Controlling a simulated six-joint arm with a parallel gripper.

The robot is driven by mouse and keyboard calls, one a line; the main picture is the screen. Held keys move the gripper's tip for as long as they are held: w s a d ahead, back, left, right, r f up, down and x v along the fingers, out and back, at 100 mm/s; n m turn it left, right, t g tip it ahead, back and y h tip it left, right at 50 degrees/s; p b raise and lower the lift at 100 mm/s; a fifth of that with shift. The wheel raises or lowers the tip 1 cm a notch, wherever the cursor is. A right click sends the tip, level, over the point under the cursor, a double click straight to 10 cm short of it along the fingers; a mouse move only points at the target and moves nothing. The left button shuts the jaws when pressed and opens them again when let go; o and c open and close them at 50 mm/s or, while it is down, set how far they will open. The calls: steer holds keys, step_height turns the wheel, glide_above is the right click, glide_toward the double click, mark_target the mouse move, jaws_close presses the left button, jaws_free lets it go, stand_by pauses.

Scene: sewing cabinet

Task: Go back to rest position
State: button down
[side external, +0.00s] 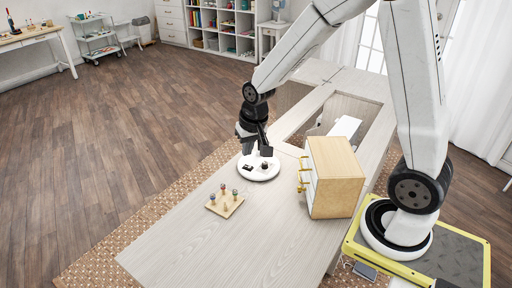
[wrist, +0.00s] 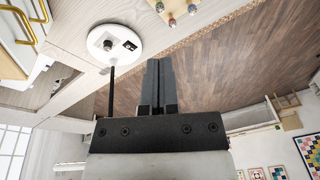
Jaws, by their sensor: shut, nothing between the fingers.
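My gripper (side external: 262,149) hangs from the white arm, just above and behind a round white plate (side external: 258,177) on the pale wooden table. In the wrist view my gripper (wrist: 158,66) has its two dark fingers together with nothing between them. The plate also shows in the wrist view (wrist: 118,53), with a small dark knob-like piece (wrist: 107,45) and a small black piece (wrist: 131,45) on it. In the side view it is hard to tell whether the fingertips clear the plate, but they look apart from it.
A small wooden board with several pegs (side external: 224,205) lies in front of the plate. A wooden drawer box with gold handles (side external: 335,170) stands to its right. Behind is an opening in the table with a white object (side external: 345,127). The table's front (side external: 210,250) is clear.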

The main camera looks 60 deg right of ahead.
steer(key=s+a+n, duration=0.4)
steer(key=s+n, duration=0.1)
steer(key=s, duration=0.5)
steer(key=shift+s+a+n, duration=0.2)
steer(key=shift+s+n, duration=0.05)
steer(key=shift+n, duration=0.05)
steer(key=c, duration=1.3)
jaws_free()
steer(key=shift+r, duration=0.1)
